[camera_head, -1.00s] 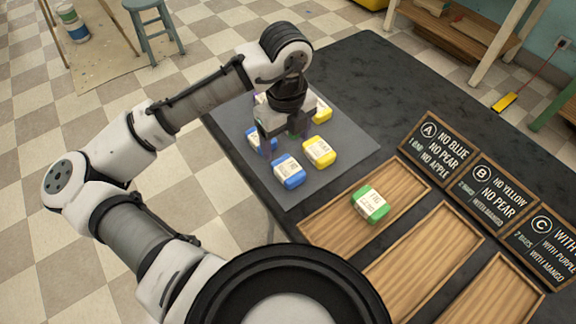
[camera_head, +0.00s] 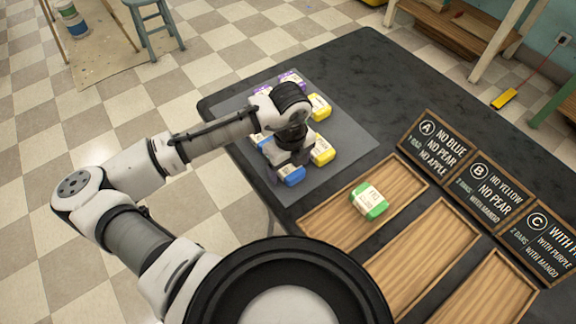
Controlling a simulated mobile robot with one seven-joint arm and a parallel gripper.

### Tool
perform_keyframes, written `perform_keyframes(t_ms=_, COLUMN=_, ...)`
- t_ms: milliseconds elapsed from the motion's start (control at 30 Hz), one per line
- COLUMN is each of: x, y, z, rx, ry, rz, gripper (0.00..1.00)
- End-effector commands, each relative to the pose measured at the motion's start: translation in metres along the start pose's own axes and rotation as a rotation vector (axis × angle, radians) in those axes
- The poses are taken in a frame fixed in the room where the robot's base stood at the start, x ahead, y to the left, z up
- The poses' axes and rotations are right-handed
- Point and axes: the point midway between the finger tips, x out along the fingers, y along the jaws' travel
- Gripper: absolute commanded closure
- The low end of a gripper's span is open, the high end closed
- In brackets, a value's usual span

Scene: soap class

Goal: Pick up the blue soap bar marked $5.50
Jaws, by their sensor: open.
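A blue soap bar (camera_head: 291,177) with a white label lies at the near edge of the grey mat (camera_head: 345,150), partly hidden by my gripper. A second blue soap bar (camera_head: 258,139) lies farther back and to the left, partly behind my arm. I cannot read the price on either label. My gripper (camera_head: 289,170) is open and points down, low over the nearer blue bar. The arm hides most of the fingers, and I cannot tell whether they touch the bar.
Yellow bars lie close by on the right (camera_head: 323,151) and farther back (camera_head: 319,107). Purple bars (camera_head: 292,78) lie at the back. A green bar (camera_head: 369,200) lies in the nearest wooden tray (camera_head: 322,232). Signs A (camera_head: 437,147), B and C stand behind the trays. The dark table (camera_head: 365,80) is clear at the back.

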Motion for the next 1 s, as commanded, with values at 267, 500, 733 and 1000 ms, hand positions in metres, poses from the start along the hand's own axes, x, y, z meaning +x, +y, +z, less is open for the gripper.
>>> perform_keyframes(t_ms=267, x=0.000, y=0.000, z=0.000, rx=0.000, ry=0.000, rz=0.000, gripper=0.45)
perform_keyframes(t_ms=500, x=0.000, y=0.000, z=0.000, rx=0.000, ry=0.001, rz=0.000, gripper=0.76)
perform_keyframes(t_ms=733, x=-0.001, y=0.000, z=0.000, rx=0.000, ry=0.000, rz=0.000, gripper=0.76)
perform_keyframes(t_ms=1000, x=-0.022, y=-0.001, z=0.001, rx=0.000, ry=-0.001, rz=-0.001, gripper=0.76)
